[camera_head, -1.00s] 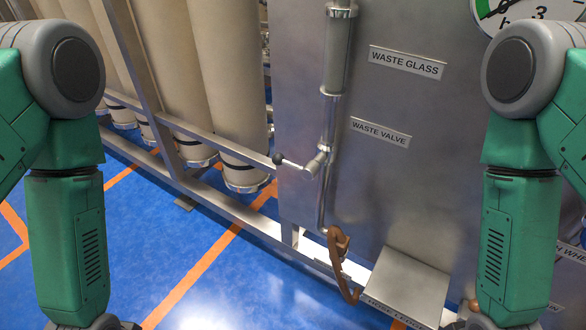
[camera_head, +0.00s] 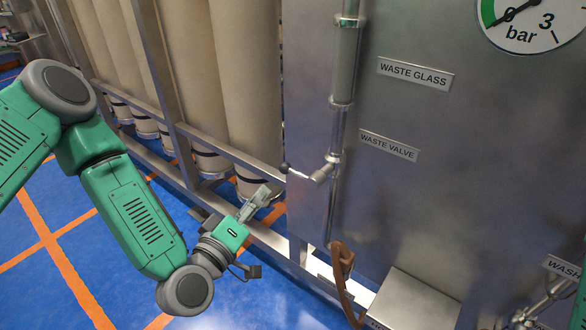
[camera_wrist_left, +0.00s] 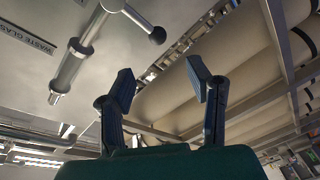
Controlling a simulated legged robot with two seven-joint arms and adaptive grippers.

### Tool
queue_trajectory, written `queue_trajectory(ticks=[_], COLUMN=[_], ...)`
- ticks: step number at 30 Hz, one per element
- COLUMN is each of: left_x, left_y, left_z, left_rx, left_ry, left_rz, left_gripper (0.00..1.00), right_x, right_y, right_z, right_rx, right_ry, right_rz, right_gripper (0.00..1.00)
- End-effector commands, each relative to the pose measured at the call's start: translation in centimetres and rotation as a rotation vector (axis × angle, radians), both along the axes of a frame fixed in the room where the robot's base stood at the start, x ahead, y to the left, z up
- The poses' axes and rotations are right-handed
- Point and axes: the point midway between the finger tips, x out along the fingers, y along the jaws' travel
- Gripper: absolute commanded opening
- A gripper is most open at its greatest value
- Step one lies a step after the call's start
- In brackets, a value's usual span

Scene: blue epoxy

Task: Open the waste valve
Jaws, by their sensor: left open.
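In the left wrist view the knob (camera_wrist_left: 157,35) and lever show at the top, left of the fingers' line. My left gripper (camera_head: 262,193) is left of and below the knob, apart from it. In the left wrist view its two fingers (camera_wrist_left: 163,84) are spread with nothing between them. My right gripper is not seen.
A steel panel (camera_head: 440,200) with a WASTE GLASS label and a pressure gauge (camera_head: 530,20) stands behind the valve. Beige columns (camera_head: 245,90) in a metal frame stand to the left. A brown hose (camera_head: 342,265) and steel box (camera_head: 420,300) are below.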

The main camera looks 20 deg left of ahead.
Motion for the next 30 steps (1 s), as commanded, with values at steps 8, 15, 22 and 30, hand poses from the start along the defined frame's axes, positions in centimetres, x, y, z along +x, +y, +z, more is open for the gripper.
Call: queue_trajectory(ticks=[8, 15, 22, 30], left_x=[5.8, 10.0, 11.8, 11.9], left_y=[-1.6, -2.2, -2.1, -2.3], left_z=[0.2, 0.1, 0.0, 0.0], left_rx=[0.010, 0.009, 0.005, 0.008], left_ry=[-0.003, 0.000, 0.003, 0.003], left_rz=[-0.002, -0.002, -0.004, -0.004], left_gripper=[0.46, 0.46, 0.46, 0.46], right_x=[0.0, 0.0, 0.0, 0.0], right_y=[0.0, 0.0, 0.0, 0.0], right_z=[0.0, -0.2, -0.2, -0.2], right_rx=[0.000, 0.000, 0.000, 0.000], right_ry=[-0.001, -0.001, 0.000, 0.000], right_rz=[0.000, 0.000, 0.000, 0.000], right_gripper=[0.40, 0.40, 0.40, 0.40])
